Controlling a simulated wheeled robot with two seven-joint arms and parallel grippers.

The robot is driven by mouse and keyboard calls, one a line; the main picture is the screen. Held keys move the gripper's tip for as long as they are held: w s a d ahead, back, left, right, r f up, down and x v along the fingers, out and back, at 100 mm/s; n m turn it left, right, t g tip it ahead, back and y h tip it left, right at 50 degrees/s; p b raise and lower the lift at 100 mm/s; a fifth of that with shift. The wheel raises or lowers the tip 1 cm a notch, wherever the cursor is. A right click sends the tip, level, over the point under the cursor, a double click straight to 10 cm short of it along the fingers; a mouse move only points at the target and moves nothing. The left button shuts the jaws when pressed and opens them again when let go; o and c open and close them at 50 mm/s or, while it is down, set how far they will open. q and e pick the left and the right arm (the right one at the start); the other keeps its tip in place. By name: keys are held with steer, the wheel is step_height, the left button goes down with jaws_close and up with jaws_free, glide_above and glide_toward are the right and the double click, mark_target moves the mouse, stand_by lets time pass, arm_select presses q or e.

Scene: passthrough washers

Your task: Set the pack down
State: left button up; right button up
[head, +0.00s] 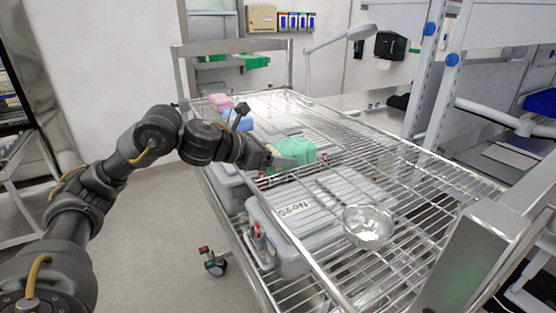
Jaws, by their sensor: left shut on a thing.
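A green pack (296,150) is at the left side of the wire rack's top shelf (400,150) in the head view. My left gripper (277,158) reaches in from the left and is shut on the pack's near left end. I cannot tell whether the pack touches the wires or is held just above them. My right gripper is out of view.
A blue pack (236,120) and a pink pack (220,101) lie farther back along the shelf's left edge. A metal bowl (367,226) stands at the front. Grey lidded boxes (310,212) sit below the wires. The shelf's middle is clear.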

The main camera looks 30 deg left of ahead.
arm_select(q)
steer(key=shift+f, duration=0.95)
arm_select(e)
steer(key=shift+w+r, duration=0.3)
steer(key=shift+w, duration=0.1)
arm_select(q)
steer(key=shift+f, duration=0.15)
steer(key=o, duration=1.2)
steer(key=shift+c, duration=0.2)
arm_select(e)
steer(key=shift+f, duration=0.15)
